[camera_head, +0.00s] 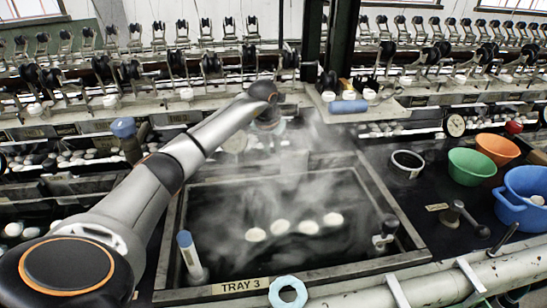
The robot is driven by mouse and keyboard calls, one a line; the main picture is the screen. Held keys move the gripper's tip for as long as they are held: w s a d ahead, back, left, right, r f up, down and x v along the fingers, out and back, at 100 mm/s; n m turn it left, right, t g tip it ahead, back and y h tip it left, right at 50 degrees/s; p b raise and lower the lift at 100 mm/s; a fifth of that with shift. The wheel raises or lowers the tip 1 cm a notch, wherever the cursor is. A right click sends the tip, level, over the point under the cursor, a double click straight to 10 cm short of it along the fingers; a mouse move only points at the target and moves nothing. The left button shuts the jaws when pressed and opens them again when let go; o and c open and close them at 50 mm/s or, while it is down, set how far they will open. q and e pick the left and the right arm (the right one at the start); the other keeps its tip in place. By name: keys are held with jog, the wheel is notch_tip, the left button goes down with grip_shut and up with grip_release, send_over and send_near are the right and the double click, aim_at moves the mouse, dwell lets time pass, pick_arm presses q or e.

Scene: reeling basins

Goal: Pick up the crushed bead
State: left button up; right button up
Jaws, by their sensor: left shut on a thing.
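My left arm reaches in from the lower left over the steaming basin. Its gripper (270,126) is at the far side of the basin, small and blurred by steam. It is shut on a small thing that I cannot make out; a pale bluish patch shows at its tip. I cannot pick out a crushed bead for certain in this view. My right gripper is not in view.
Several white cocoons (281,227) float in the basin marked TRAY 3 (240,287). A pale blue ring (288,291) is at its front rim. Green (472,165), orange (497,149) and blue (522,198) tubs stand right. Reeling spools line the back.

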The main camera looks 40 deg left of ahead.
pick_arm(q)
jog(key=shift+c, duration=0.2)
jog(key=shift+r, duration=0.3)
jog(key=v, duration=0.3)
jog(key=s+d+p+v, duration=0.1)
jog(key=v, duration=0.6)
jog(key=shift+s+d+f, duration=0.2)
jog(key=shift+s+f, duration=0.1)
jog(key=shift+s, duration=0.1)
jog(key=s+d+r, duration=0.3)
jog(key=s+d, duration=0.1)
jog(key=s, duration=0.3)
jog(key=shift+s+r, duration=0.2)
jog(key=shift+s, duration=0.15)
jog(key=shift+d, duration=0.15)
